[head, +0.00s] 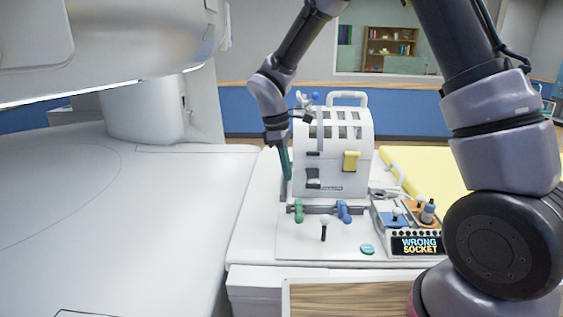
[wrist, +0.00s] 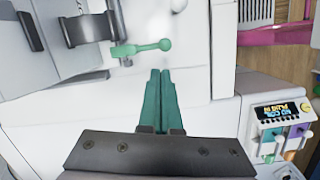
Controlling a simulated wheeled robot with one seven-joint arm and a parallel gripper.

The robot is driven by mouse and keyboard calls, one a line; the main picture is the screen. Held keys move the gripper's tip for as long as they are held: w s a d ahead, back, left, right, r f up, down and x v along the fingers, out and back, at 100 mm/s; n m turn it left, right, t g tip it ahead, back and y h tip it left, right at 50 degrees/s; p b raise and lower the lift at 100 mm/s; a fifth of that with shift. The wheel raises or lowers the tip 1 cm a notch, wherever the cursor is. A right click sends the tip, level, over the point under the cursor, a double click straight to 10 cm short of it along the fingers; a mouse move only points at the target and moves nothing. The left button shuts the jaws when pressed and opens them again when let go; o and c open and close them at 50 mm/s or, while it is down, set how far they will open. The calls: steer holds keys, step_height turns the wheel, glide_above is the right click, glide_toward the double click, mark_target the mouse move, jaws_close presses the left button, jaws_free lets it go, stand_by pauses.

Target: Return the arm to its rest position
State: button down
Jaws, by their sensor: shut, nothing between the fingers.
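My arm reaches in from the upper right and bends down at the left of a white slotted coil housing (head: 333,150). My gripper (head: 287,178) points down beside the housing's left side, with its teal fingers together. In the wrist view the fingers (wrist: 160,73) are pressed together with nothing between them. A green double-ended handle (wrist: 140,47) lies just beyond the fingertips in that view, apart from them as far as I can tell.
A panel display (head: 418,245) reads "WRONG SOCKET". The large white magnet (head: 130,45) overhangs the left. A yellow pad (head: 425,172) lies right. The white bed (head: 120,200) is clear.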

steer(key=s+d+r+m+t+y, duration=0.25)
steer(key=d+r+m, duration=0.55)
steer(key=d+r, duration=0.6)
steer(key=s+d+r+m+t+y, duration=0.2)
steer(key=s+d+r+m+t, duration=0.3)
steer(key=s+d+r+m, duration=0.4)
steer(key=s+r+m, duration=0.2)
steer(key=s, duration=0.1)
steer(key=shift+s+d, duration=0.15)
steer(key=shift+s, duration=0.25)
